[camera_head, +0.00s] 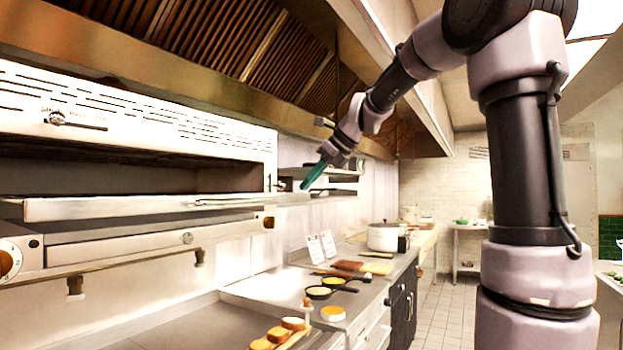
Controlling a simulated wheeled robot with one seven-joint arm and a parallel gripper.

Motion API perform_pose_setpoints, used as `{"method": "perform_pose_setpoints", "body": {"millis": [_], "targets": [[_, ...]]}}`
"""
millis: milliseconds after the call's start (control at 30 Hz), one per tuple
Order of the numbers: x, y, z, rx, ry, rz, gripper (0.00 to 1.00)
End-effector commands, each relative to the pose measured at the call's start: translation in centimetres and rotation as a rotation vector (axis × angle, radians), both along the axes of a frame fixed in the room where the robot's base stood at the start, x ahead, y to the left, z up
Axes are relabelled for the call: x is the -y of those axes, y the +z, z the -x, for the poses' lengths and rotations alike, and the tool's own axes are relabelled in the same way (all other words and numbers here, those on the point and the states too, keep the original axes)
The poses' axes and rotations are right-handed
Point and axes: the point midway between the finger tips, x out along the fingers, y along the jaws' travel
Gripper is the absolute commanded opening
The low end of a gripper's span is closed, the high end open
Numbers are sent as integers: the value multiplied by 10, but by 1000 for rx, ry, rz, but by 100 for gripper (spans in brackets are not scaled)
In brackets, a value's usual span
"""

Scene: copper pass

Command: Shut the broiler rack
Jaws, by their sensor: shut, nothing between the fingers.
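The broiler (120,110) is a large white slotted metal unit on the left, above the griddle. Its rack (130,207) is a long flat tray that juts out of the dark opening below the slotted hood, its front edge well forward. A thin handle bar (225,203) shows along the rack's front near its right end. My gripper (311,178) has teal fingers and is shut and empty. It hangs in the air just right of the rack's right end, near the broiler's right side. I cannot tell how far it is from the rack in depth.
Below are a griddle (205,328), a rail (110,268) and a counter with small pans (318,292), bread rolls (262,343) and a steel pot (383,236). The hood (230,40) hangs overhead. The tiled floor (445,310) to the right is clear.

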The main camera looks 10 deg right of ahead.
Motion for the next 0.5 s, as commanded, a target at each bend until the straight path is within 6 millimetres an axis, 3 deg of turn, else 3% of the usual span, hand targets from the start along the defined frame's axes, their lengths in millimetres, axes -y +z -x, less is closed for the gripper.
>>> {"method": "perform_pose_setpoints", "body": {"millis": [267, 500], "targets": [[-33, -44, -27, -4, 3, 2, 0], [-57, -42, -48, 0, 3, 2, 0]]}}
